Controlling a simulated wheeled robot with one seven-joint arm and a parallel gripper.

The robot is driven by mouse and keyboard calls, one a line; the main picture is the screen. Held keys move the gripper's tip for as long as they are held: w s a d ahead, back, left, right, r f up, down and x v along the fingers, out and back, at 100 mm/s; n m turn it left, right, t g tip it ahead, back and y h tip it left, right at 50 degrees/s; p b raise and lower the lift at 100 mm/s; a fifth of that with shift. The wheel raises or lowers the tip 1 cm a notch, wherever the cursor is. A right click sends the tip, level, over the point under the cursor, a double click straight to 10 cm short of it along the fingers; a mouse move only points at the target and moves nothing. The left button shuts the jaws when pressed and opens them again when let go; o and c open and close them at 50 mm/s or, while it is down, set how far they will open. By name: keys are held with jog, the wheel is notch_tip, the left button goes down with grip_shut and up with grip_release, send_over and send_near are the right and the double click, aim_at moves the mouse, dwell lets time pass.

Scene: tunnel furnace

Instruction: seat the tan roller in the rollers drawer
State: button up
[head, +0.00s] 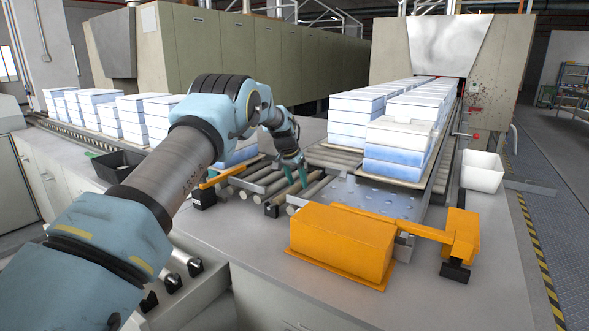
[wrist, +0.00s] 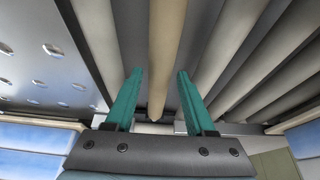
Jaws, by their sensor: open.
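The tan roller (wrist: 166,45) runs lengthwise in the wrist view, warmer in colour than the grey rollers beside it. My gripper (wrist: 157,75) is open, with one teal finger on each side of this roller; contact cannot be judged. In the head view my gripper (head: 296,180) is low over the short roller bed, beside the perforated metal plate. I cannot tell for sure which roller there is the tan one. An open drawer (head: 216,262) at the lower front holds several rollers with dark ends, partly hidden by my arm.
The perforated plate (head: 375,197) lies right of the rollers. Orange housings (head: 340,243) stand in front. Stacks of blue-white blocks (head: 400,145) are behind. A white bin (head: 483,170) is at right, a black tray (head: 118,166) at left.

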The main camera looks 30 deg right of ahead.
aim_at(298, 184)
jog(key=shift+w+d+f, duration=0.1)
jog(key=shift+d+f, duration=0.05)
jog(key=shift+f, duration=0.3)
grip_shut()
jog(key=shift+r, duration=0.15)
dwell(0.5)
jog(key=shift+r+p, duration=2.5)
jog(key=shift+r, duration=1.9)
